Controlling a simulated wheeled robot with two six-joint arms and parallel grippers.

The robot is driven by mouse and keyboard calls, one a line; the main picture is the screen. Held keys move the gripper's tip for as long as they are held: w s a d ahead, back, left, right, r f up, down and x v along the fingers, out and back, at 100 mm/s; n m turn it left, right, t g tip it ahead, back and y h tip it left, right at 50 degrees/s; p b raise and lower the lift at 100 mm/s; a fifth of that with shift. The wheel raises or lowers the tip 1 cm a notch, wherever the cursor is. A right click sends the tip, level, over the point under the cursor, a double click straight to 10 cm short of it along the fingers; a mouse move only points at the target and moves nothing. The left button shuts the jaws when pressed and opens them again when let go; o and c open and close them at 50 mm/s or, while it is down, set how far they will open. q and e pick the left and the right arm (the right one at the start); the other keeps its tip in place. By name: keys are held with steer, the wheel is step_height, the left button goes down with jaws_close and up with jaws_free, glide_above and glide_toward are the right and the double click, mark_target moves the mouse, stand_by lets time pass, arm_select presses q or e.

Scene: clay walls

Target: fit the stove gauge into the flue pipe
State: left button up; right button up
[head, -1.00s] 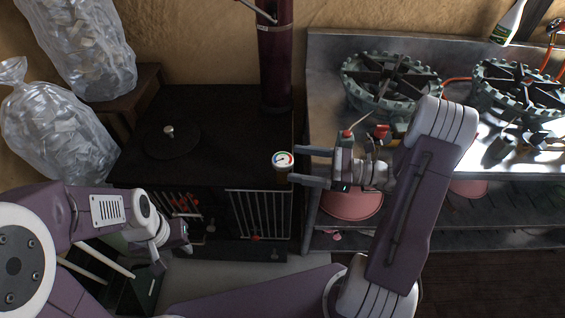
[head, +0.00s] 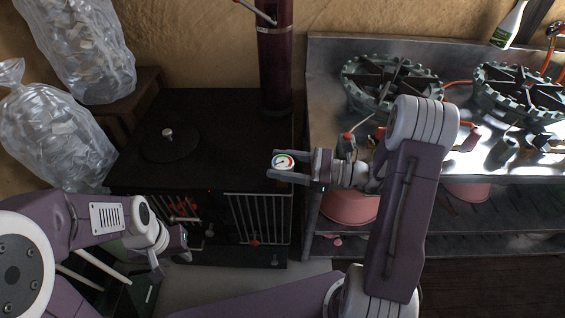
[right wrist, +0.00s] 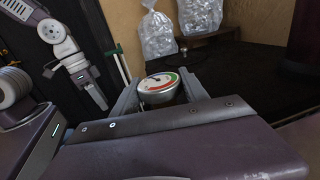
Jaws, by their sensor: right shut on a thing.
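The stove gauge (head: 283,161) is a small round dial with a white face and a coloured rim. My right gripper (head: 284,166) is shut on it, in front of the right side of the black stove. In the right wrist view the gauge (right wrist: 158,88) sits between the two fingers, face up and slightly tilted. The flue pipe (head: 275,65) is dark red and rises from the back right of the stove, behind the gauge and apart from it. Its opening for the gauge is not clear to me. My left gripper (head: 172,260) is open and empty at the stove's front left.
The black stove (head: 215,115) has a round lid with a knob and a barred front. A lever (head: 255,12) sticks out left from the pipe. A steel counter (head: 330,70) with burners stands right. Clear bags (head: 90,45) lie left. The stove top is mostly free.

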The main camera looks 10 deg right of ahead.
step_height(320, 180, up, 10)
steer(key=p, duration=0.4)
steer(key=shift+r+p, duration=0.1)
steer(key=shift+p, duration=0.2)
step_height(320, 180, up, 10)
steer(key=p, duration=1)
steer(key=shift+p, duration=0.3)
